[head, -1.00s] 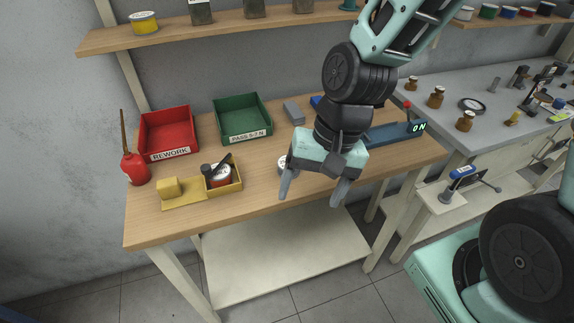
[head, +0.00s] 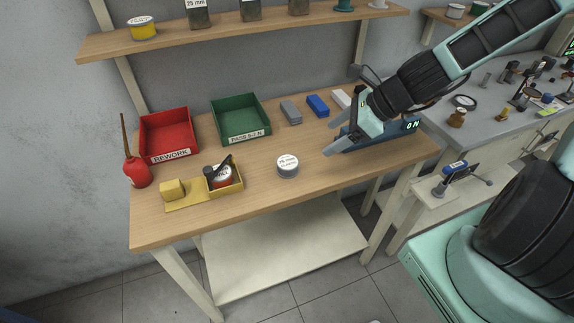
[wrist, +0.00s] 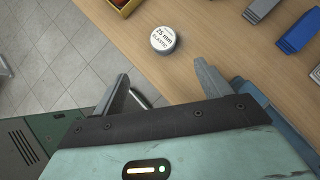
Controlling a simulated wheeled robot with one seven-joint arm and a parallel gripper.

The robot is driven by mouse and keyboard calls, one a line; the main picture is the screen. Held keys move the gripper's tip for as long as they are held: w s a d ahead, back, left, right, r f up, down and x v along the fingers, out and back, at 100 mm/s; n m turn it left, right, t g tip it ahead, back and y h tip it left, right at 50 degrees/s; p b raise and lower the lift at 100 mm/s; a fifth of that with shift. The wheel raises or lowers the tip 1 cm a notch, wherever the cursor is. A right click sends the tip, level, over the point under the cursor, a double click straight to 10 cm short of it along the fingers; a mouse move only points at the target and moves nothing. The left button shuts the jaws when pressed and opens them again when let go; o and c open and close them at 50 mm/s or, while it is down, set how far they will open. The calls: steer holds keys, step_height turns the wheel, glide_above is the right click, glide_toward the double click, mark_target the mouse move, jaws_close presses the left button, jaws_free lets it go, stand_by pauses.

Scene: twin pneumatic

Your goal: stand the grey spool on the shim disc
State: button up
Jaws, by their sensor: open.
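The grey spool (head: 288,166) is a short grey cylinder with a white top label reading "25 mm". It stands upright on the wooden bench right of the yellow tray. In the wrist view the spool (wrist: 163,40) shows its label, "25 mm ELASTIC", beyond the fingertips. I cannot make out a separate shim disc or tell whether one lies under the spool. My gripper (head: 337,135) is open and empty, right of the spool and apart from it, by the blue-grey device. Its spread fingers also show in the wrist view (wrist: 162,80).
The wooden bench (head: 245,204) has clear room around the spool. A red bin (head: 168,150), green bin (head: 239,138) and yellow tray (head: 188,205) stand left and behind. Grey and blue blocks (head: 318,105) lie behind; the device with the ON display (head: 411,125) is at right.

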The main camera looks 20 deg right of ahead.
glide_toward(288, 162)
steer(key=x, duration=0.4)
steer(key=shift+s+a+f, duration=0.15)
steer(key=shift+s+a, duration=0.05)
steer(key=shift+s, duration=0.1)
steer(key=shift+w+p+x, duration=0.15)
steer(key=shift+p+x, duration=0.15)
steer(key=shift+x, duration=1.2)
steer(key=shift+w+p+x, duration=0.2)
steer(key=shift+p+x, duration=0.1)
steer(key=shift+x, duration=1.2)
steer(key=shift+d, duration=0.15)
steer(key=shift+c, duration=0.4)
steer(key=c, duration=1.1)
